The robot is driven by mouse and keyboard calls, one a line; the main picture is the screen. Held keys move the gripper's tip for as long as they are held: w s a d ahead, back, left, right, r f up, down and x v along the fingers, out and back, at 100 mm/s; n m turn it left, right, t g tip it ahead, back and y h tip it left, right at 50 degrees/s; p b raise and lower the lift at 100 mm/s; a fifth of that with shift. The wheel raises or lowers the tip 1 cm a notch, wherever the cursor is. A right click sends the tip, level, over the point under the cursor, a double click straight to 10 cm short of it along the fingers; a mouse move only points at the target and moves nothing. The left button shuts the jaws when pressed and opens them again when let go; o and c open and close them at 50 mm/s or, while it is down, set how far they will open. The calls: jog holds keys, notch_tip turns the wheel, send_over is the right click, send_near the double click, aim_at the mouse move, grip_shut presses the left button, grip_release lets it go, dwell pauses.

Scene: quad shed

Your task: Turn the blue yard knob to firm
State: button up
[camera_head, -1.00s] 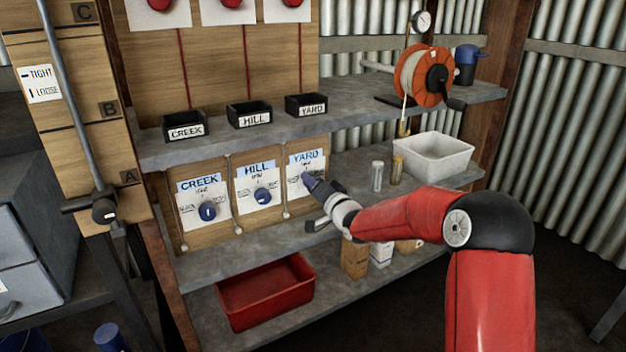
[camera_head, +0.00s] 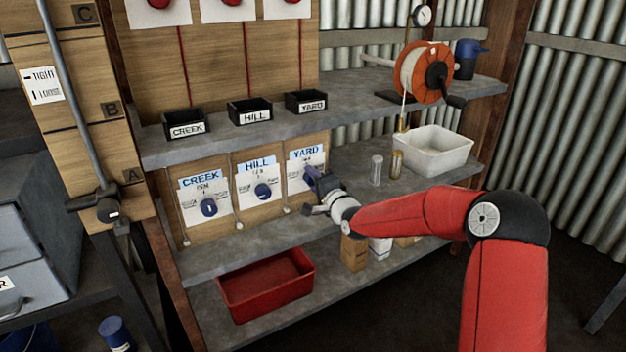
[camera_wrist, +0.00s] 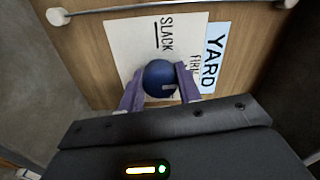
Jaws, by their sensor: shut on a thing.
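The blue yard knob (camera_wrist: 157,76) sits on the white card marked YARD (camera_wrist: 124,44) in the wrist view, with its SLACK and FIRM lettering partly visible. My gripper (camera_wrist: 160,86) has one purple finger on each side of the knob and is shut on it. A white mark shows on the knob's lower right; which setting it meets I cannot tell. In the head view my gripper (camera_head: 312,178) covers the knob in front of the YARD card (camera_head: 305,155).
Similar blue knobs for CREEK (camera_head: 208,207) and HILL (camera_head: 262,190) are to the left. A shelf (camera_head: 230,128) with labelled black boxes runs above. A white tub (camera_head: 433,152) and small jars (camera_head: 376,170) stand to the right; a red tray (camera_head: 265,287) is below.

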jog(key=o, duration=1)
jog(key=v, duration=0.7)
jog(key=shift+s+d, duration=0.25)
jog(key=shift+s, duration=0.1)
